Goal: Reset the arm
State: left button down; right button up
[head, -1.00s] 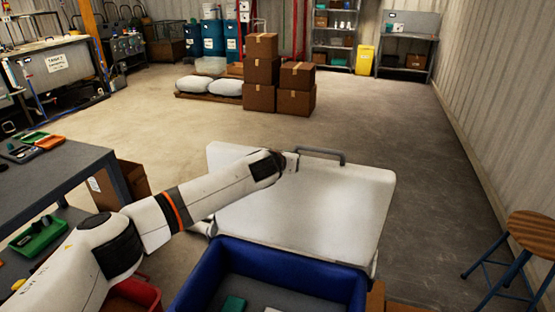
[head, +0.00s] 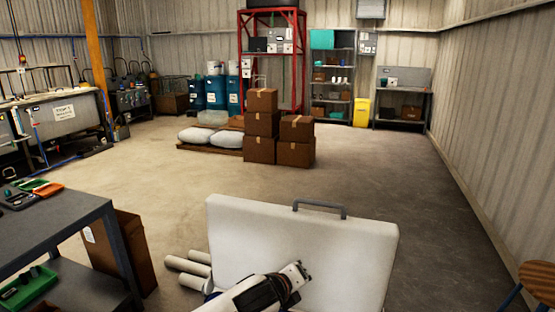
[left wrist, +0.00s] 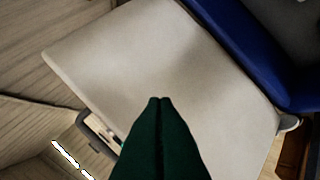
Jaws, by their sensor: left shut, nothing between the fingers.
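My left gripper (head: 298,273) is in front of the white lid (head: 300,235) in the head view, pointing up and to the right. It is empty. In the left wrist view its two dark green fingertips (left wrist: 160,101) are together over the white lid (left wrist: 165,60). I cannot tell whether they touch it. The lid stands raised, with a grey handle (head: 320,207) on its top edge. The blue tub (left wrist: 240,45) shows beside the lid in the left wrist view. My right gripper is not in view.
A dark grey table (head: 55,225) stands at the left with a cardboard box (head: 122,250) beside it. A wooden stool (head: 538,280) is at the right edge. Stacked cartons (head: 262,125) stand farther back. The floor between is clear.

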pick_arm(q)
jog(key=s+a+f+n+g+y, duration=0.2)
jog(key=s+a+f+n, duration=0.3)
jog(key=s+a+n, duration=0.45)
jog(key=s+a+f+n+g+y, duration=0.1)
jog(key=s+a+f+n+g, duration=0.2)
jog(key=s+a+f+n, duration=0.65)
jog(key=s+a+f+n+g+y, duration=0.2)
jog(key=s+a+n, duration=0.4)
jog(key=s+n, duration=0.75)
jog(key=s+f+m+g+b, duration=0.1)
jog(key=s+f+m, duration=0.1)
jog(key=f, duration=1.2)
jog(key=s+f+m+b, duration=0.1)
jog(key=s+f+b, duration=0.1)
jog(key=f, duration=1.3)
jog(key=s+a+f+g+b, duration=0.1)
jog(key=s+a+f, duration=0.1)
jog(key=s+f, duration=1.4)
jog(key=shift+a+f, duration=0.2)
